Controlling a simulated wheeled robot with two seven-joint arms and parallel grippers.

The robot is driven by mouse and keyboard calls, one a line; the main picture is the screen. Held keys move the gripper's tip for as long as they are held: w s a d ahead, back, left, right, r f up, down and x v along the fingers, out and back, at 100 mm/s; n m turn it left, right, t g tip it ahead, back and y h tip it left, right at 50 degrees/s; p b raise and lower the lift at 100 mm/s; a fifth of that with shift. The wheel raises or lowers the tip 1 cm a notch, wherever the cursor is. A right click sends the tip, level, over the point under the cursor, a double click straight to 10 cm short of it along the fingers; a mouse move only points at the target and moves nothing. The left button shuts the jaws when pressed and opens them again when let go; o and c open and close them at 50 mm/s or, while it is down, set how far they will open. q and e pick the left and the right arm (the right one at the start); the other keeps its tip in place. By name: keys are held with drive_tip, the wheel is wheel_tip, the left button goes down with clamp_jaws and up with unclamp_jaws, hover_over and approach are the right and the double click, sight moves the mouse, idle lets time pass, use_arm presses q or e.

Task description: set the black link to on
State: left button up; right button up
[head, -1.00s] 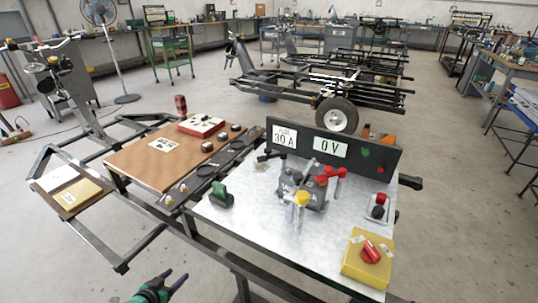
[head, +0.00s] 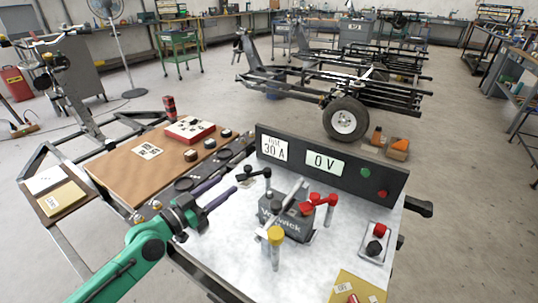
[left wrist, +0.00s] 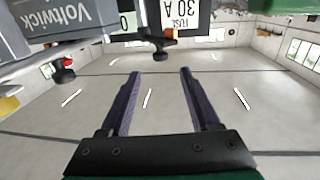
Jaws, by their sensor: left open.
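The black link (head: 254,174) is a short dark bar with round ends on the bench top, left of the grey Voltwick battery (head: 284,222). Its right end sits on a post and its other end points left. In the left wrist view, a dark bar that looks like the black link (left wrist: 150,39) lies beyond the fingertips, beside the upside-down battery (left wrist: 60,18). My left gripper (head: 230,187) is open and empty, its dark fingers pointing at the link's left end, apparently just short of it. The red link (head: 318,203) is on the battery's right side. My right gripper is out of view.
A black panel (head: 345,187) with a "FUSE 30 A" label and a "0 V" display (head: 324,162) stands behind the battery. A red-and-black terminal plate (head: 375,243) and a yellow box (head: 352,288) are at right.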

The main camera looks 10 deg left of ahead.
use_arm(q)
drive_tip(key=p+x, duration=0.3)
drive_tip(key=x, duration=1)
drive_tip(key=shift+w+d, duration=0.2)
drive_tip(key=shift+w, duration=0.05)
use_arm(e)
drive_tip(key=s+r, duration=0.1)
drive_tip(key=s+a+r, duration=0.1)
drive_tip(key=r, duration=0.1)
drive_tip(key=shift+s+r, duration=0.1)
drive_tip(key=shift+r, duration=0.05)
use_arm(q)
drive_tip(key=shift+r, duration=0.1)
clamp_jaws()
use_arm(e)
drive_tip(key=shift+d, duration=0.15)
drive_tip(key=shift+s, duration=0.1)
